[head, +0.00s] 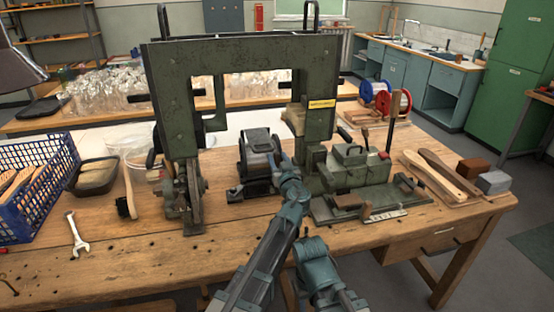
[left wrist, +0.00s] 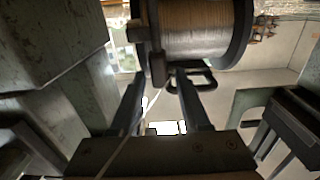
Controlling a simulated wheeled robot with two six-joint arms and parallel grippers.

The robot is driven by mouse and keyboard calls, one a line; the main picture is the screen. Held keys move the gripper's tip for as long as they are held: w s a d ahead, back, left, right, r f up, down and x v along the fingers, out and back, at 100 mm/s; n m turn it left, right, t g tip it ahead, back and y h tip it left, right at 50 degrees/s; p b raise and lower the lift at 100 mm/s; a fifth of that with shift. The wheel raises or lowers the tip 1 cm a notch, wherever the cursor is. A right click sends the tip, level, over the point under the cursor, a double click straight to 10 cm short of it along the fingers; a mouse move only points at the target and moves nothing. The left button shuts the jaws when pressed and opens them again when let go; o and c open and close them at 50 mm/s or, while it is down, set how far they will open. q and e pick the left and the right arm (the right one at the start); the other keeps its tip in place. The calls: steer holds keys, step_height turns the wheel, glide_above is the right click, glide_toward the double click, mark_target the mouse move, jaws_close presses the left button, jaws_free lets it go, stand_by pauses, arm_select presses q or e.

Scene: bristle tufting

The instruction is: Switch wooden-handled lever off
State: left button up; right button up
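A wooden-handled lever (head: 394,108) stands nearly upright at the right side of the green machine (head: 240,47), behind the green clamp block. My left arm reaches from the bottom to the wire spool unit (head: 259,150) in the middle of the machine. My left gripper (head: 281,160) is small and partly hidden there, well left of the lever. In the left wrist view its two fingers (left wrist: 160,92) are apart, below the wire spool (left wrist: 205,28). A small dark brown piece (left wrist: 158,70) shows near the fingertips; I cannot tell if they touch it. My right gripper is out of view.
A blue crate (head: 38,185), a brush (head: 128,195) and a wrench (head: 77,233) lie on the left of the bench. Wooden brush handles (head: 432,177) and two blocks (head: 483,175) lie on the right. The front middle of the bench is mostly bare.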

arm_select(q)
jaws_close()
stand_by(1.2)
